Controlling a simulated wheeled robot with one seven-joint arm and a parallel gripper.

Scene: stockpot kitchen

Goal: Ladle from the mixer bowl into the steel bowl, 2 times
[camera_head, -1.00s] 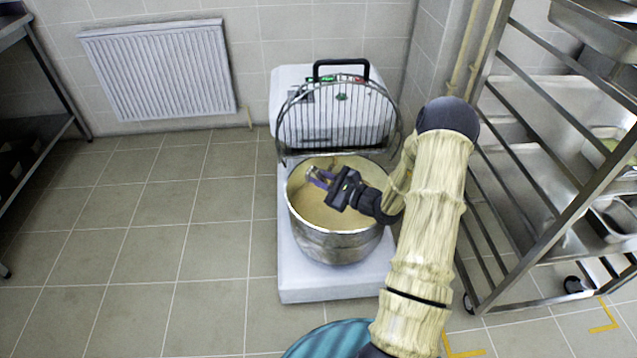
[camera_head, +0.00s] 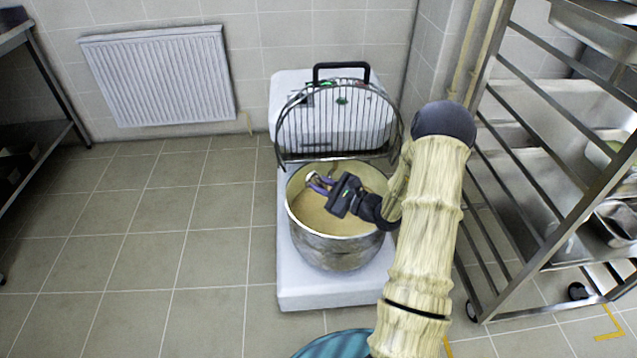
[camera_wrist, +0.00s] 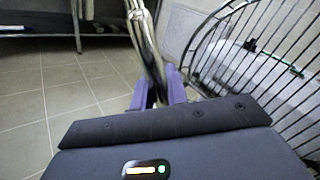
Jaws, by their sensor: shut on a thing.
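The mixer bowl (camera_head: 338,246) is a round steel bowl with beige contents (camera_head: 312,212), standing on the white mixer base. My gripper (camera_head: 319,184) is over the bowl's opening, its purple fingers pointing to the left. It is shut on a steel ladle (camera_wrist: 146,40), whose shaft rises between the purple fingers (camera_wrist: 158,92) in the wrist view. In the head view only a small shiny part of the ladle shows at the fingertips. I cannot tell where the ladle's cup is. I cannot make out the steel bowl for certain.
The mixer's wire guard (camera_head: 338,118) is raised behind the bowl. A steel rack (camera_head: 545,190) with trays stands close on the right. A teal round thing (camera_head: 335,345) is at the bottom edge. The tiled floor (camera_head: 150,250) at the left is clear.

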